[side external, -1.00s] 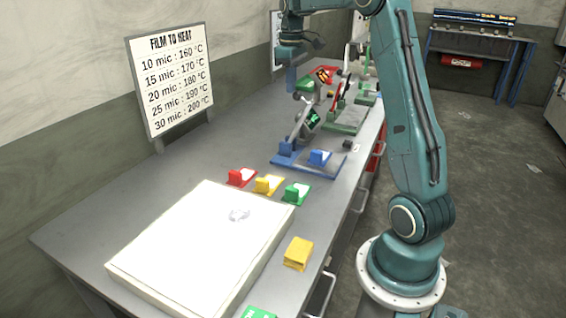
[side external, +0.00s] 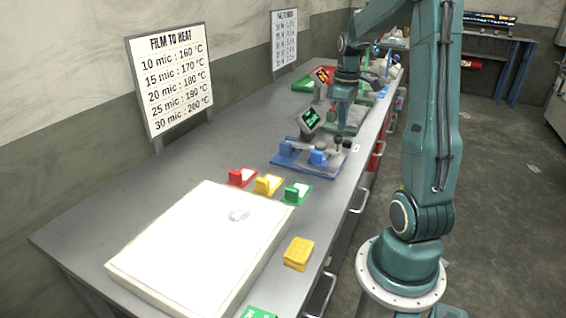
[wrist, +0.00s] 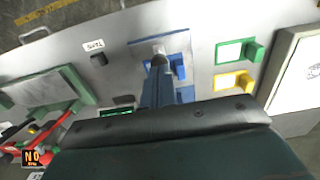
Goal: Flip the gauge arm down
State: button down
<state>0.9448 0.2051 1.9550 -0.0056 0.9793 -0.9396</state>
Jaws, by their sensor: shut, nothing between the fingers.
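The gauge has a blue base (side external: 287,158), a small tilted display (side external: 310,119) with green digits and a blue block (side external: 318,158). Its grey gauge arm (side external: 325,146) lies low and nearly level across the base, with a dark knob towards the bench's front edge. In the wrist view the grey base plate (wrist: 146,49) shows beyond my fingers, and the arm is largely hidden. My gripper (side external: 342,120) is shut and empty, pointing down above and behind the gauge. Its blue-grey fingers also show in the wrist view (wrist: 158,66); I cannot tell whether they touch the gauge.
Red (side external: 240,177), yellow (side external: 267,184) and green (side external: 296,193) holders stand nearer on the bench. A large white pad (side external: 190,250) and a yellow block (side external: 298,254) are at the front. Green and red fixtures stand behind the gauge. A film-to-heat sign (side external: 170,85) stands left.

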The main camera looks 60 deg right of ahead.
jog(key=shift+t, duration=0.8)
jog(key=shift+s+a+f, duration=0.1)
jog(key=shift+s+f, duration=0.4)
jog(key=shift+f, duration=0.35)
jog(key=shift+s+d+f, duration=0.1)
jog(key=shift+s+f, duration=0.35)
jog(key=shift+f, duration=0.4)
jog(key=shift+s+a+f, duration=0.1)
jog(key=shift+s+f, duration=0.4)
jog(key=shift+f, duration=0.35)
jog(key=shift+w+r, duration=0.1)
jog(key=shift+g, duration=0.8)
jog(key=w+r, duration=0.1)
jog(key=r, duration=0.1)
jog(key=w+r, duration=0.3)
jog(key=r, duration=0.1)
jog(key=shift+w+r, duration=0.15)
jog(key=shift+r, duration=0.15)
jog(key=w+r, duration=0.4)
jog(key=w, duration=0.7)
jog(key=w+r, duration=0.3)
jog(key=w, duration=0.8)
jog(key=shift+s+r, duration=0.15)
jog(key=shift+r, duration=1.15)
jog(key=shift+s+r, duration=0.15)
jog(key=shift+r, duration=1.1)
